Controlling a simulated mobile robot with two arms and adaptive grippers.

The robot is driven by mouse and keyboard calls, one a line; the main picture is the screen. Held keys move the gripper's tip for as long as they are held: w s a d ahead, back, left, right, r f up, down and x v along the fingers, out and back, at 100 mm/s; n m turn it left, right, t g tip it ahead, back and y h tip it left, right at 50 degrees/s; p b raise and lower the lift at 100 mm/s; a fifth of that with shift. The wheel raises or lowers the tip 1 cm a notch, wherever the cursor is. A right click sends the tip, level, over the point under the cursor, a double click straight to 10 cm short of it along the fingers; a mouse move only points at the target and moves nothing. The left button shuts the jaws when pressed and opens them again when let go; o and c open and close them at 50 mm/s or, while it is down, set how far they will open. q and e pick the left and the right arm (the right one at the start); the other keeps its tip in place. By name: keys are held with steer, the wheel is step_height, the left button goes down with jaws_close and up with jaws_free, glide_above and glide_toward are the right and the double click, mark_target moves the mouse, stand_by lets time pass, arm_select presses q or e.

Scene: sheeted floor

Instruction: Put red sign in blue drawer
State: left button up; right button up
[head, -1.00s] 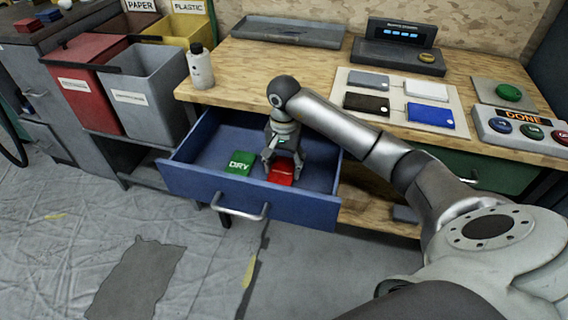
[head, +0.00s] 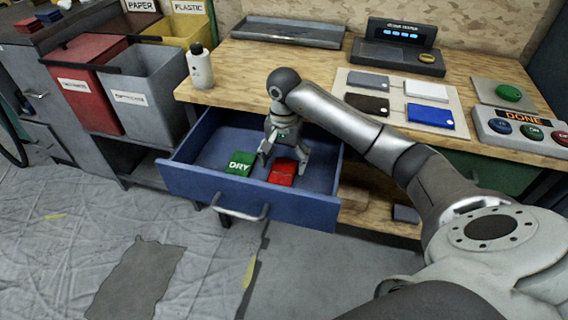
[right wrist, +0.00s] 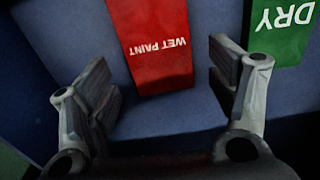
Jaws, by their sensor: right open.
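The red sign (head: 283,173) lies in the open blue drawer (head: 270,210), to the right of a green sign marked DRY (head: 239,163). In the right wrist view the red sign (right wrist: 152,45) reads WET PAINT and lies flat on the drawer floor. My right gripper (head: 282,160) is inside the drawer, just above the red sign. In the right wrist view its fingers (right wrist: 165,95) are spread apart with nothing between the tips, and the red sign lies beyond them. My left gripper is not in view.
The wooden bench (head: 300,82) above the drawer holds a white bottle (head: 200,67), a tray (head: 288,32) and a panel of coloured cards (head: 402,88). Red (head: 90,85) and grey (head: 150,95) bins stand to the left. Floor in front is clear.

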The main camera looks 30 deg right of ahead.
mark_target(284, 168)
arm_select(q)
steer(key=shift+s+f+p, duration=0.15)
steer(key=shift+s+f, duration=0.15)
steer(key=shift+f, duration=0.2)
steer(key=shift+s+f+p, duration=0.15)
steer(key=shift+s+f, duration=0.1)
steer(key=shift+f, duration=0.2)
arm_select(e)
step_height(284, 168, up, 10)
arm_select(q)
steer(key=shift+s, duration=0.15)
